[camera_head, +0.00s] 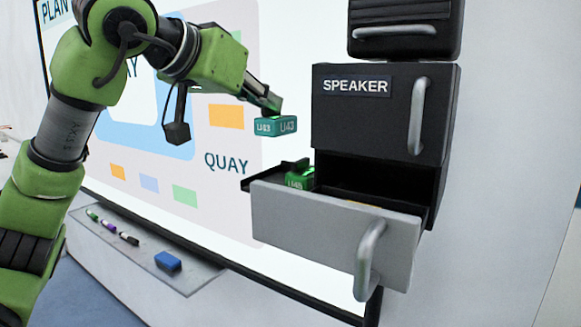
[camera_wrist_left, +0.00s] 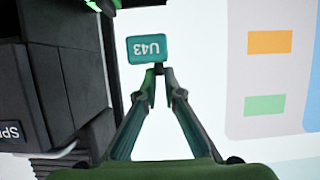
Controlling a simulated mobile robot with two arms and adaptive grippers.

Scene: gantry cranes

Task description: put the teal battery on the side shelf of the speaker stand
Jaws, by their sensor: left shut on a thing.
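The teal battery (camera_head: 275,126), marked U43, hangs in the air in the head view, left of the speaker stand (camera_head: 378,115). My left gripper (camera_head: 268,106) is shut on it from above. In the left wrist view the battery (camera_wrist_left: 146,49) sits at the tips of my left gripper (camera_wrist_left: 158,76), its label upside down. The side shelf (camera_head: 262,179) is a dark ledge on the stand's left, below the battery and apart from it. A green battery (camera_head: 300,181), marked U40, stands by the shelf, partly hidden by the drawer front. My right gripper is not in view.
The stand's lower drawer (camera_head: 332,232) is pulled out, its handle (camera_head: 370,260) jutting forward. A closed upper drawer has a handle (camera_head: 418,115). A whiteboard (camera_head: 225,160) is behind. Its tray (camera_head: 150,247) holds several markers and a blue eraser (camera_head: 168,261).

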